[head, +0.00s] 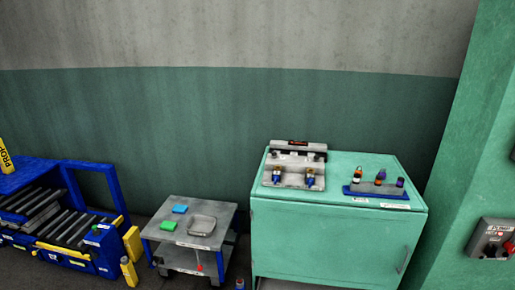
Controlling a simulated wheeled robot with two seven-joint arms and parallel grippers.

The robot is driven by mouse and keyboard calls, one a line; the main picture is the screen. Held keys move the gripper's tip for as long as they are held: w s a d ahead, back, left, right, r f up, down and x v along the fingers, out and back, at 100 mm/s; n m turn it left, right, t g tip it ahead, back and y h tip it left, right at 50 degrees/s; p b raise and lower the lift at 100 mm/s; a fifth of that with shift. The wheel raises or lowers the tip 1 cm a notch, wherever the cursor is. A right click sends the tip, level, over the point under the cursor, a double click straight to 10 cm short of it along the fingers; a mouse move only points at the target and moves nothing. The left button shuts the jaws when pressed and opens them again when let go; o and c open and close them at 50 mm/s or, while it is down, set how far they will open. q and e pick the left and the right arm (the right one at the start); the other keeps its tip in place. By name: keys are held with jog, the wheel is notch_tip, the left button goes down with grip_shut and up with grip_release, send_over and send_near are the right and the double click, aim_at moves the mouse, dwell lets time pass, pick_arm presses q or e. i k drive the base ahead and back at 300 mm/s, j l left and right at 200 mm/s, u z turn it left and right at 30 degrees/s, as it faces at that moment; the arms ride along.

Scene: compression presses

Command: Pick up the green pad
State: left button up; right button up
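The green pad (170,226) is a small flat piece on the top of a low grey cart (180,240), left of centre in the head view. It lies near the cart's left front side. A flat blue pad (180,209) lies just behind it, and a shallow grey tray (201,225) sits to its right, apart from it. Nothing covers the green pad. Neither of my grippers is in the head view.
A teal cabinet (330,240) stands right of the cart, with a metal fixture (294,168) and a blue rack (377,191) of small bottles on top. A blue-framed machine (118,188) with yellow parts stands left. A wall closes the back.

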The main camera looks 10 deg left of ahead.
aim_at(166, 225)
jog(key=i+j+z, duration=0.15)
jog(key=j, duration=0.7)
jog(key=i+j+z, duration=0.2)
jog(key=j, duration=0.7)
jog(key=j+z, duration=0.15)
jog(key=j, duration=0.75)
jog(key=i, duration=0.05)
